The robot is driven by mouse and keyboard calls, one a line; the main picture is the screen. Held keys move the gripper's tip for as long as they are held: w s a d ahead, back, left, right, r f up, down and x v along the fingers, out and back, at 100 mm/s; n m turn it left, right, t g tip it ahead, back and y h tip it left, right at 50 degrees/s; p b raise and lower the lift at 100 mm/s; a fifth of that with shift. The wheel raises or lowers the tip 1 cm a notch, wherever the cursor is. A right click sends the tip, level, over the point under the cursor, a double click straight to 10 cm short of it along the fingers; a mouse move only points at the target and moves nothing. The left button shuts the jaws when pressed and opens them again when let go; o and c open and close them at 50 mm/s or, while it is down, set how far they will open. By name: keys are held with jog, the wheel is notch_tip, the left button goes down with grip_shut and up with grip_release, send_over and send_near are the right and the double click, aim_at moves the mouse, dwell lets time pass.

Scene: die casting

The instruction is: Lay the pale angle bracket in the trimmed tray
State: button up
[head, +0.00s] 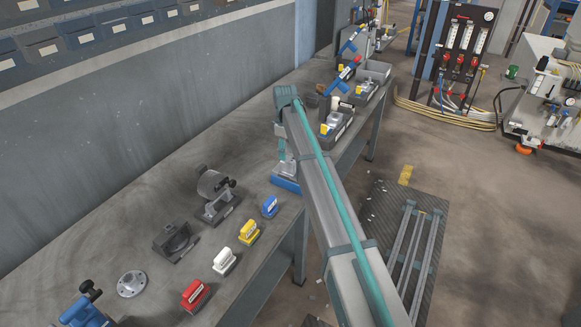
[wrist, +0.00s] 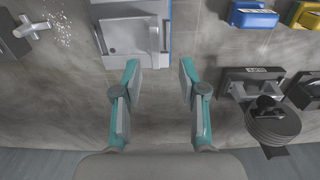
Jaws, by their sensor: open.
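My gripper (wrist: 158,72) is open and empty, with bare bench between its fingers. In the wrist view a pale grey squarish piece (wrist: 128,34) with a raised edge lies just beyond the fingertips. It sits in or on a blue-edged tray (wrist: 169,30). In the head view the tray's blue side (head: 286,185) shows below my gripper, partly behind my arm. I cannot tell for certain whether the pale piece is the angle bracket. A pale T-shaped piece (wrist: 33,27) lies by a dark block at the wrist view's left edge.
Blue (head: 270,207), yellow (head: 249,233), white (head: 224,262) and red (head: 195,296) blocks line the bench's front edge. A dark clamp-like fixture (head: 216,192) stands behind them. Dark trays with parts (head: 337,130) stand farther along. Bare bench lies toward the wall.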

aim_at(287, 163)
jog(key=shift+w+d+f+p, duration=0.15)
jog(key=shift+f+p, duration=0.6)
jog(key=shift+f, duration=1.05)
jog(key=shift+w+f+p, duration=0.15)
jog(key=shift+f+p, duration=0.55)
jog(key=shift+f, duration=1.1)
grip_shut()
